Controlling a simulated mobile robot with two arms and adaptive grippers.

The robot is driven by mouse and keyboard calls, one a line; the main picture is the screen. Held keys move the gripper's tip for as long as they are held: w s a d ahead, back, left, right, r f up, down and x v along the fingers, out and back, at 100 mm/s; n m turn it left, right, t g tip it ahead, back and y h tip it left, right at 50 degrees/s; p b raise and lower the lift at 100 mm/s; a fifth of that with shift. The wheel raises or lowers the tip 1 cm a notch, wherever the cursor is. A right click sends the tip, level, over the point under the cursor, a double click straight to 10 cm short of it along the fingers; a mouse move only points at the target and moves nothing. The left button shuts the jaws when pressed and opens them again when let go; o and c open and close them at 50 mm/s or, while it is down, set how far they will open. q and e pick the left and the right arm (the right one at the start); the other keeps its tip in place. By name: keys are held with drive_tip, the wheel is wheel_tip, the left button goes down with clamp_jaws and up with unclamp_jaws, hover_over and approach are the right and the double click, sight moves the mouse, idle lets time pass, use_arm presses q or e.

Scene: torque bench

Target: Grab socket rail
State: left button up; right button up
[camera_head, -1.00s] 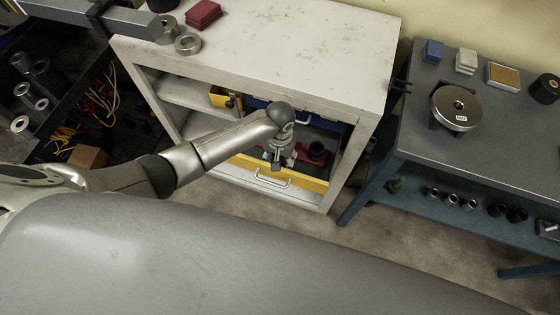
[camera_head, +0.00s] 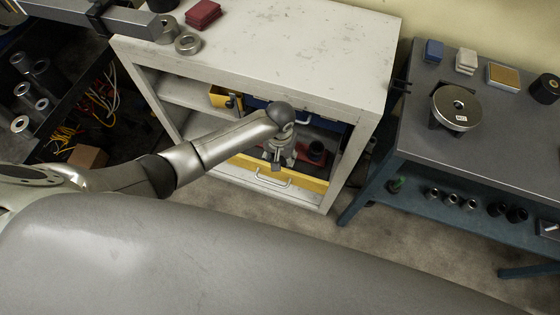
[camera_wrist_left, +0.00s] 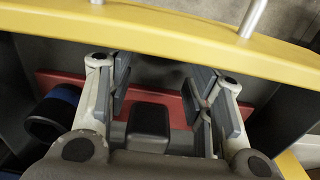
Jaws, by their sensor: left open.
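The red socket rail (camera_head: 318,160) lies inside the open yellow-fronted drawer (camera_head: 262,174) of the white cabinet. A dark round socket (camera_head: 316,148) stands at its right end in the head view. My left gripper (camera_head: 278,158) points down into the drawer and hides much of the rail. In the left wrist view the rail (camera_wrist_left: 70,84) runs crosswise beneath my open left gripper (camera_wrist_left: 160,85), whose fingers are spread wide. A dark socket with a blue band (camera_wrist_left: 50,115) is at left. I cannot tell what the dark block between the fingers is. My right gripper is not in view.
The drawer's yellow front (camera_wrist_left: 190,35) and its handle (camera_head: 274,182) are close to my left gripper. The cabinet top (camera_head: 290,45) overhangs the drawer. A grey bench (camera_head: 490,120) stands at right; a dark cart (camera_head: 55,110) with steel cylinders is at left.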

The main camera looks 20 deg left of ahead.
use_arm(q)
drive_tip(key=o, duration=0.6)
drive_tip(key=shift+c, duration=0.2)
drive_tip(key=shift+r, duration=0.1)
